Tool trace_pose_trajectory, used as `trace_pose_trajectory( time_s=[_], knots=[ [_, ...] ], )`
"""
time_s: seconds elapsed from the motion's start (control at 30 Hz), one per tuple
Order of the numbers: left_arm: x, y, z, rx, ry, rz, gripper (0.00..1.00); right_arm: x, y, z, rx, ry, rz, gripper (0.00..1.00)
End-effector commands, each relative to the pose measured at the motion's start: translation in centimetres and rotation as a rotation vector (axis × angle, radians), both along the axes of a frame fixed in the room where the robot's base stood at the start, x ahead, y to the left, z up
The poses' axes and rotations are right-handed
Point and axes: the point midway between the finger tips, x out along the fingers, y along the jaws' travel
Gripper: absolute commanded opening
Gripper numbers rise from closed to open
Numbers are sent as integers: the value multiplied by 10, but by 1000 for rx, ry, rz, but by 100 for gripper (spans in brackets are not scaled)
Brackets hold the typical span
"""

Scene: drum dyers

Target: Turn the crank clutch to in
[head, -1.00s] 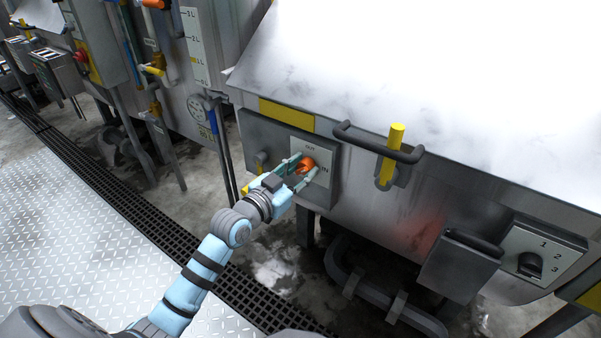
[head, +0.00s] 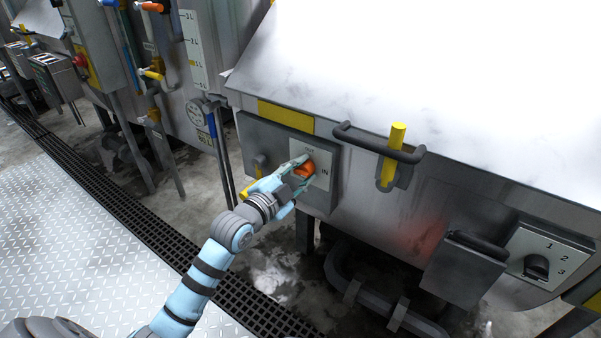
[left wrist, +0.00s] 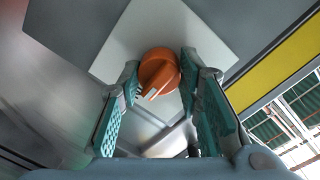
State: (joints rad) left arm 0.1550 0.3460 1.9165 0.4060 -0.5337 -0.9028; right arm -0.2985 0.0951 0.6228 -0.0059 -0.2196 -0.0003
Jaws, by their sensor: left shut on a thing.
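The crank clutch is an orange knob (head: 304,170) on a pale plate marked OUT above and IN at the right, set in a grey box on the steel machine. My left gripper (head: 299,173) is at the knob, its two fingers on either side, shut on it. The left wrist view shows the orange knob (left wrist: 160,70) between the green-padded fingers (left wrist: 160,88), with a white mark on its lower side. The fingers partly hide the knob in the head view, and I cannot tell which label its mark faces. My right gripper is not in view.
A dark bar handle with a yellow post (head: 393,155) sits to the right. A numbered selector switch (head: 537,266) is at the lower right. The walkway floor (head: 70,240) at the left is clear.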

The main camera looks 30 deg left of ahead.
Motion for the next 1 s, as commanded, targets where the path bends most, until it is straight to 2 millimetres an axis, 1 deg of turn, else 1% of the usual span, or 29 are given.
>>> trace_pose_trajectory(
  time_s=[0.53,0.57,0.6,0.67,0.7,1.0],
  knots=[
    [0,0,-1,28,0,0,4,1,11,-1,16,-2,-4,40],
    [0,0,-1,28,0,0,35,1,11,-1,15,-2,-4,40],
    [0,0,-1,28,0,0,41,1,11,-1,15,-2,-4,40],
    [0,0,-1,27,-1,0,51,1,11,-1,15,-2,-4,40],
    [0,0,-1,27,-2,-1,52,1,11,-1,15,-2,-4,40],
    [-2,0,-1,28,-3,0,52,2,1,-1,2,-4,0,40]
  ],
)
